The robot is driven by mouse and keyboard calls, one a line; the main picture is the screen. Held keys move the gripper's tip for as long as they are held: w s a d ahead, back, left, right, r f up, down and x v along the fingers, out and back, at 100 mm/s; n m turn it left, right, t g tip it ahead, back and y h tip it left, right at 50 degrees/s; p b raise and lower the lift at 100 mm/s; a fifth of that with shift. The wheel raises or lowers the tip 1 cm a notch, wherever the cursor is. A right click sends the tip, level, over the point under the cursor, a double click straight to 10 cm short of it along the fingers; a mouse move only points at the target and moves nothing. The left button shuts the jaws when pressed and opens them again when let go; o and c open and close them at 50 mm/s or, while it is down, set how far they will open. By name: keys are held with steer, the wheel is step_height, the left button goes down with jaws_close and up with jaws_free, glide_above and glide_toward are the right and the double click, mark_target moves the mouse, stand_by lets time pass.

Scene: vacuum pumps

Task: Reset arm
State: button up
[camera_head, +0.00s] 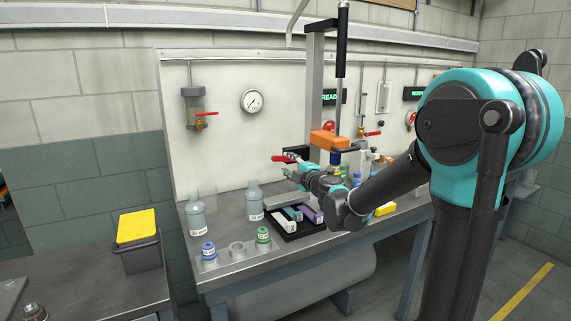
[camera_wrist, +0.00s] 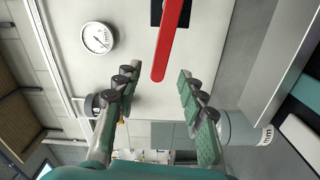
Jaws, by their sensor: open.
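My arm reaches in from the right in the head view and bends over the steel bench. My gripper (camera_head: 286,173) is small in that view, at the arm's far end above the bench. In the wrist view my gripper (camera_wrist: 157,82) is open, with its two fingers wide apart and nothing held between them. A red lever handle (camera_wrist: 171,45) shows ahead of the gap between the fingers. The red handle (camera_head: 284,158) also shows in the head view, just above my gripper. I cannot tell how far it is from the fingers.
A black tray (camera_head: 279,231) with several cartons lies below my arm. Clear bottles (camera_head: 255,203) stand left of it. Green-capped (camera_head: 263,238) and blue-capped (camera_head: 208,251) vials stand in front. A gauge (camera_head: 251,101) is on the back panel. A yellow-topped bin (camera_head: 137,228) stands at left.

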steer(key=shift+s+d, duration=0.15)
steer(key=shift+s, duration=0.1)
